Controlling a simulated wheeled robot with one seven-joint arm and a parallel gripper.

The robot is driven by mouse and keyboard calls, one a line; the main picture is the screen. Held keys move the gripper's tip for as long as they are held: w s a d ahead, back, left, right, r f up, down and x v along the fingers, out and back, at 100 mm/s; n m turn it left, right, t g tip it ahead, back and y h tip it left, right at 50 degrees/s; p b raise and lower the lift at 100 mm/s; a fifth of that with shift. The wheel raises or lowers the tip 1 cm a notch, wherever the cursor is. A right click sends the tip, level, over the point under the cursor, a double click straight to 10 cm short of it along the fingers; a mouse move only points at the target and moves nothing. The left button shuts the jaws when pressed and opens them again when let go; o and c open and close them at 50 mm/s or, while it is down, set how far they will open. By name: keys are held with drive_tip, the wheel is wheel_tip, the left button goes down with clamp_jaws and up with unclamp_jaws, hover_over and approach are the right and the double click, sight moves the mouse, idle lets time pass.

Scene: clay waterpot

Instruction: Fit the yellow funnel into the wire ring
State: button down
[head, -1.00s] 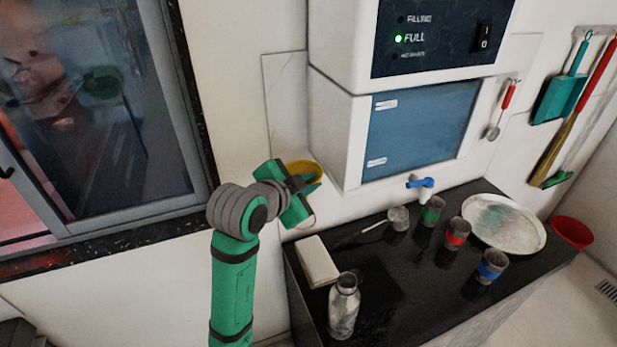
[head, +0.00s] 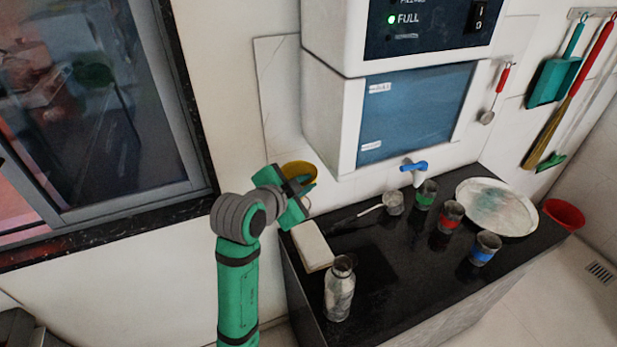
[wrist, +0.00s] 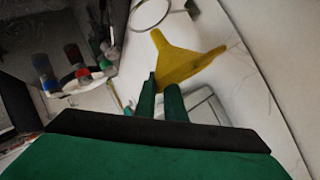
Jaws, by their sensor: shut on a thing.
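The yellow funnel (head: 299,171) is in my gripper (head: 290,191), in front of the white wall left of the water dispenser. In the wrist view the funnel (wrist: 182,62) sits at the tips of the green fingers (wrist: 162,98), and the gripper is shut on it. Its narrow spout points to the upper left and its wide mouth to the right. I cannot make out the ring in the head view.
Below stands a black counter (head: 373,276) with a white block (head: 312,246), a metal bottle (head: 339,288), several cups and a round tray (head: 497,207). The white dispenser (head: 330,115) with a blue tap (head: 413,166) is right of my gripper. A window is on the left.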

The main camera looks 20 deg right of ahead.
wheel_tip(320, 180, down, 6)
drive_tip(key=shift+a+f, duration=0.15)
drive_tip(key=shift+f, duration=0.1)
idle(0.7)
drive_tip(key=shift+w, duration=0.1)
drive_tip(key=c, duration=1.8)
unclamp_jaws()
drive_tip(key=shift+o, duration=0.2)
drive_tip(key=v, duration=1.1)
